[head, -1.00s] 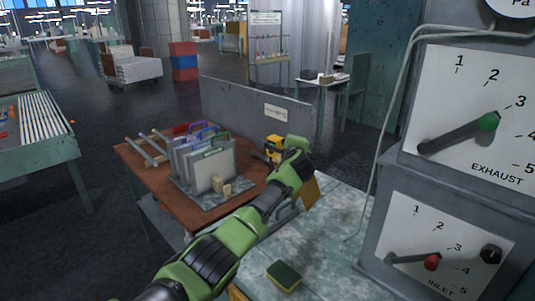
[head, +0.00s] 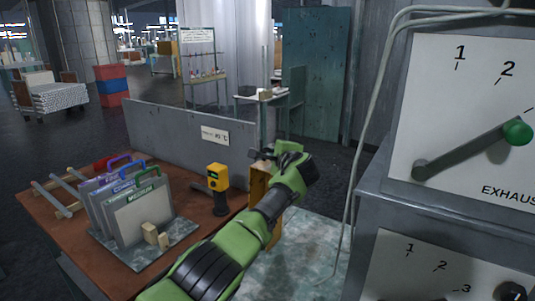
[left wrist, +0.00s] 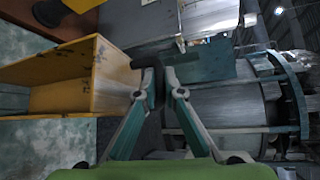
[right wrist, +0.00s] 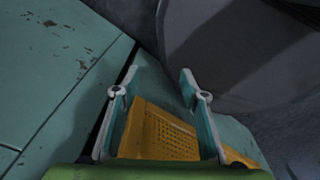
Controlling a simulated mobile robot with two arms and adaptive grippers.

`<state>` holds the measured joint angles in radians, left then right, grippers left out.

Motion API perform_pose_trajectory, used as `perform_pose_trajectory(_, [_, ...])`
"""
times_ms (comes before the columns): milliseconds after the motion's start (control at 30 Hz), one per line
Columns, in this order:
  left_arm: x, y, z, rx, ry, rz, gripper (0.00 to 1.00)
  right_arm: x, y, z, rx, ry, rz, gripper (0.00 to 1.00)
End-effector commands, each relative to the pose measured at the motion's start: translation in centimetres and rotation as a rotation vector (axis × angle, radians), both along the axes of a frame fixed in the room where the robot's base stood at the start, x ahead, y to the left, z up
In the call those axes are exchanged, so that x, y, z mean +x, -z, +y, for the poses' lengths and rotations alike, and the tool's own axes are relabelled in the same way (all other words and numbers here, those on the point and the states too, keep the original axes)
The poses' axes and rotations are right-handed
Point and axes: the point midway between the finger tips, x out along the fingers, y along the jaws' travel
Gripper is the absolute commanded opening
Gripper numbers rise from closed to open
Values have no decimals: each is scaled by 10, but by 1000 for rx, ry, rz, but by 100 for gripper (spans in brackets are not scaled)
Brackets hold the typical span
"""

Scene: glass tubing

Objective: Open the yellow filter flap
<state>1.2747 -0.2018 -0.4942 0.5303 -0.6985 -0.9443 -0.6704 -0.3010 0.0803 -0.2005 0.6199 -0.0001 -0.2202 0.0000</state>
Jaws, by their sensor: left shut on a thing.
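The yellow flap (head: 260,187) stands as a panel beside my left gripper (head: 268,154) in the head view. In the left wrist view its yellow walls (left wrist: 78,75) form an angled, open shape left of the fingers. My left gripper (left wrist: 160,75) is shut on a dark bar-like handle (left wrist: 150,55) at the yellow wall's edge; exactly how the two join is hard to see. My right gripper (right wrist: 150,82) shows only in the right wrist view. Its fingers are apart, with a yellow perforated panel (right wrist: 160,130) seen between and below them; contact cannot be told.
A brown table (head: 60,236) holds a file rack (head: 138,218) and a yellow handheld device (head: 218,178), close left of the flap. A grey partition (head: 170,135) stands behind. The grey gauge cabinet (head: 385,205) with a hanging cable bounds the right side.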

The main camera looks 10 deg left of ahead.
Motion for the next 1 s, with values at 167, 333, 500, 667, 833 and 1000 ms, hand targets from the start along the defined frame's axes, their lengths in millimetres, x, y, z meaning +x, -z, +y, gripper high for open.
perform_pose_trajectory(167, [0, -3, 6, 5, -11, -3, 0, -4, 0, -1, -1, 1, 6, 40])
perform_pose_trajectory(333, [0, -3, 6, 7, -11, -4, 0, -4, 0, -1, -1, 1, 6, 40])
perform_pose_trajectory(500, [0, -2, 6, 6, -12, -2, 26, -3, 0, -1, -1, 1, 5, 40])
perform_pose_trajectory(667, [0, 0, 6, 5, -11, 1, 26, -3, 0, -1, -2, 2, 4, 40])
perform_pose_trajectory(833, [0, 0, 6, 4, -12, 2, 26, 3, 0, -2, -2, -1, -5, 40])
perform_pose_trajectory(1000, [-4, -1, 2, 4, -8, -1, 26, 2, 0, -1, -1, 0, -3, 40])
